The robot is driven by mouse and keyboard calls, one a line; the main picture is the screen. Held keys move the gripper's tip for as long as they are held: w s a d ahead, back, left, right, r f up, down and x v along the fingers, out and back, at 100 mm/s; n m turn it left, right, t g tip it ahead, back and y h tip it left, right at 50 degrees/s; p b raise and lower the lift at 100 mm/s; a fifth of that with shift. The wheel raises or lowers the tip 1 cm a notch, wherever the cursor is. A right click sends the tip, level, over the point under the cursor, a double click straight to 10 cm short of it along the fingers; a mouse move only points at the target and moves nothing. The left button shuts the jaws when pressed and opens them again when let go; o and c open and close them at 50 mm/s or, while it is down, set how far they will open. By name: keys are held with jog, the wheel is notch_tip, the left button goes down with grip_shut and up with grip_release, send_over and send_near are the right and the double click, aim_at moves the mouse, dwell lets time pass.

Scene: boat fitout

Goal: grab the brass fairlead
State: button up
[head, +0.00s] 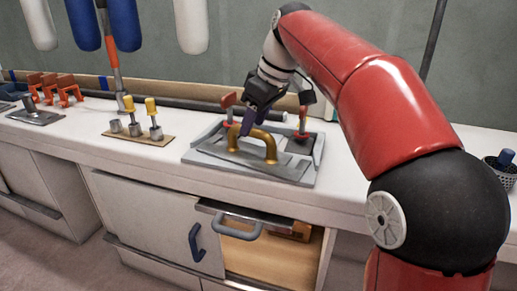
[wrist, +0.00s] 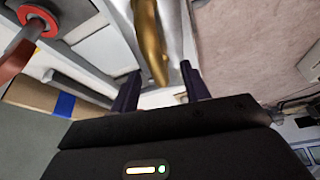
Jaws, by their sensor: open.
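The brass fairlead (head: 259,143) is a gold arch standing on a grey fixture plate (head: 222,164) on the white counter. In the wrist view the fairlead (wrist: 150,42) reaches down from the top edge into the space between my fingertips. The far part of the fairlead is cut off in the wrist view.
Red-topped clamps (head: 228,103) stand at the back of the fixture; one clamp (wrist: 38,25) is close in the wrist view. A wooden block with yellow-handled pins (head: 152,110) is left. A dark mesh cup (head: 500,165) stands right.

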jog(key=b+x, duration=0.1)
jog(key=x, duration=0.4)
jog(key=shift+w+f, duration=0.25)
grip_shut()
jog(key=shift+r, duration=0.1)
